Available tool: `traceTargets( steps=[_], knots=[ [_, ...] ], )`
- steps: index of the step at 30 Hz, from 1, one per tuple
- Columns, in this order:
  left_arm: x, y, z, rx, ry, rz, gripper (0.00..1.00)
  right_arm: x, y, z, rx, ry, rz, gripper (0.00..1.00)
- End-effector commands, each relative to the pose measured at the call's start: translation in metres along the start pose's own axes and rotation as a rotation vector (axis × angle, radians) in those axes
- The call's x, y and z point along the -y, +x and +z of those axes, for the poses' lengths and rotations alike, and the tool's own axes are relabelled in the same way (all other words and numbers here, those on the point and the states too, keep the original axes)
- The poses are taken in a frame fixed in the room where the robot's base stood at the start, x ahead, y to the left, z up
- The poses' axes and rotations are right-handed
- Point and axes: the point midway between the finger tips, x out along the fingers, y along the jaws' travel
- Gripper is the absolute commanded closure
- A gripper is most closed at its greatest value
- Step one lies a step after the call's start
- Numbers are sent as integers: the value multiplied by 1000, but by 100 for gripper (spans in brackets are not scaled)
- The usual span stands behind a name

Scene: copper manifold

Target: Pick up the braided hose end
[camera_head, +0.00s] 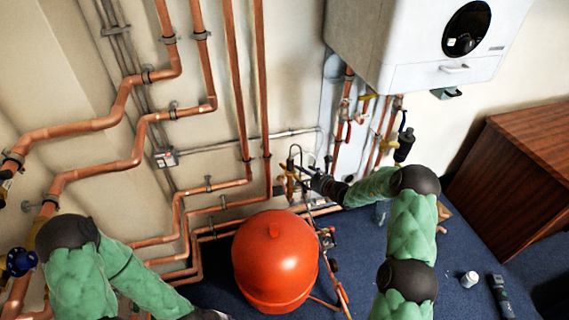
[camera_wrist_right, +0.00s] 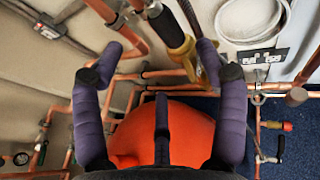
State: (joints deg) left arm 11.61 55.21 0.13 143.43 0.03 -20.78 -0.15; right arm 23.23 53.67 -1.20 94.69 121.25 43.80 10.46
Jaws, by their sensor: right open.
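My right gripper (camera_head: 308,177) reaches to the brass fittings on the wall pipes, left of the boiler. In the right wrist view its dark padded fingers (camera_wrist_right: 163,48) are spread apart with nothing clasped between them. A thin dark hose (camera_wrist_right: 189,16), which looks like the braided hose, comes down from the top edge close to the right fingertip. Its end is hard to make out, and I cannot tell whether the finger touches it. A brass fitting (camera_wrist_right: 172,36) with a dark collar lies between the fingertips. My left gripper (camera_head: 205,314) is mostly cut off at the bottom edge.
A red-orange expansion tank (camera_head: 275,258) stands below the right gripper. Copper pipes (camera_head: 135,160) cover the wall to the left. A white boiler (camera_head: 420,40) hangs at the upper right. A wooden cabinet (camera_head: 520,170), a small white jar (camera_head: 469,279) and blue carpet (camera_head: 440,300) are at right.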

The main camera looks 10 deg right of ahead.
Motion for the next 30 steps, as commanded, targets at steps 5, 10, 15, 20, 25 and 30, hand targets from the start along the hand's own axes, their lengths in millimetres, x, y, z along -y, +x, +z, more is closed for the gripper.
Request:
traceTargets(
  steps=[5, 10, 15, 20, 25, 30],
  knots=[
    [4, 11, 0, 1, 0, 0, 60, -1, 26, -3, 3, 1, 0, 27],
    [6, 17, 0, 1, 0, 0, 60, -1, 47, -3, 0, 1, 1, 27],
    [7, 20, 0, 1, 0, 0, 60, 0, 56, -2, 0, 1, 0, 27],
    [11, 32, -1, 0, 0, 0, 60, 2, 74, -5, 1, -1, 1, 27],
    [15, 43, -1, 1, 0, 0, 60, 2, 96, -5, -1, 0, 2, 27],
    [16, 46, -2, 0, 0, 0, 60, 3, 105, -3, -1, 0, 1, 27]
  ],
)
